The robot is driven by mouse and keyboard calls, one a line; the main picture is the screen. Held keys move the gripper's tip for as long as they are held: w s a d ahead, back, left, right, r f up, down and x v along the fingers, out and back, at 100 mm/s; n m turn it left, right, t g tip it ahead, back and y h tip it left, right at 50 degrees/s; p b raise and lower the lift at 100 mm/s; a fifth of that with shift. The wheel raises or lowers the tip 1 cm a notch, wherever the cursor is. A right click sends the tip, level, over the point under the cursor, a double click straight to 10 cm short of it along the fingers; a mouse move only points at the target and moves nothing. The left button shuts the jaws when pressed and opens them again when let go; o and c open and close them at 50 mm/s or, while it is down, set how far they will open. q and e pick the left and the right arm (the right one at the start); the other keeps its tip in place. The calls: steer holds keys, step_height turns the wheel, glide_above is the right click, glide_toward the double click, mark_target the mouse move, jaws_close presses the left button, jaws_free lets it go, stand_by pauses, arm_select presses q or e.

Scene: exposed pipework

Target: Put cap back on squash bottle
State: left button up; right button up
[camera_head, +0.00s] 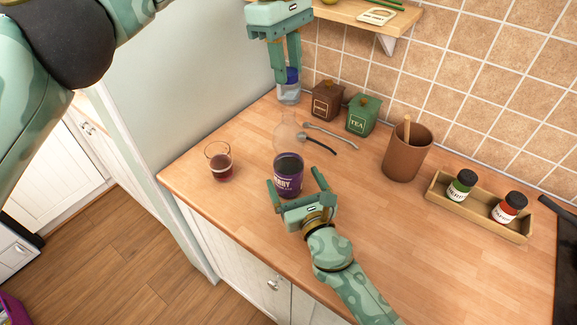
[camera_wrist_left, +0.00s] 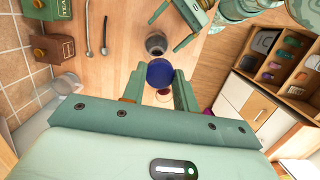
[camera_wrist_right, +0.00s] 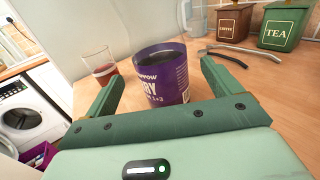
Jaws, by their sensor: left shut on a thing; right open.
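The squash bottle (camera_head: 289,178) stands upright on the counter, with a purple label, a dark inside and a faint clear upper part. In the right wrist view the bottle (camera_wrist_right: 162,78) stands between my fingers. My right gripper (camera_head: 294,180) is open, one finger on each side of it; contact cannot be told. My left gripper (camera_head: 287,76) is shut on the blue cap (camera_head: 292,75), held above the counter, behind the bottle. In the left wrist view the cap (camera_wrist_left: 160,73) sits between the fingertips, and the bottle (camera_wrist_left: 156,44) shows beyond it.
A glass of dark red drink (camera_head: 219,163) stands left of the bottle. Behind are a clear container (camera_head: 288,96), two spoon-like utensils (camera_head: 318,144), a brown canister (camera_head: 326,103) and a green TEA canister (camera_head: 362,114). A brown pot (camera_head: 406,158) and jar tray (camera_head: 480,220) stand right.

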arm_select(q)
steer(key=shift+w+f, duration=0.2)
steer(key=shift+w, duration=0.1)
arm_select(e)
steer(key=x, duration=0.4)
steer(key=shift+w+f, duration=0.1)
steer(key=shift+w, duration=0.2)
arm_select(q)
steer(key=shift+s+r, duration=0.1)
steer(key=shift+s, duration=0.05)
arm_select(e)
steer(key=shift+w+a, duration=0.2)
steer(key=shift+w, duration=0.25)
steer(key=shift+c, duration=0.3)
steer(key=c, duration=1.4)
arm_select(q)
glide_above(289, 112)
steer(key=shift+a+f, duration=0.1)
steer(key=shift+f, duration=2.4)
steer(key=shift+f, duration=0.9)
steer(key=shift+f, duration=0.5)
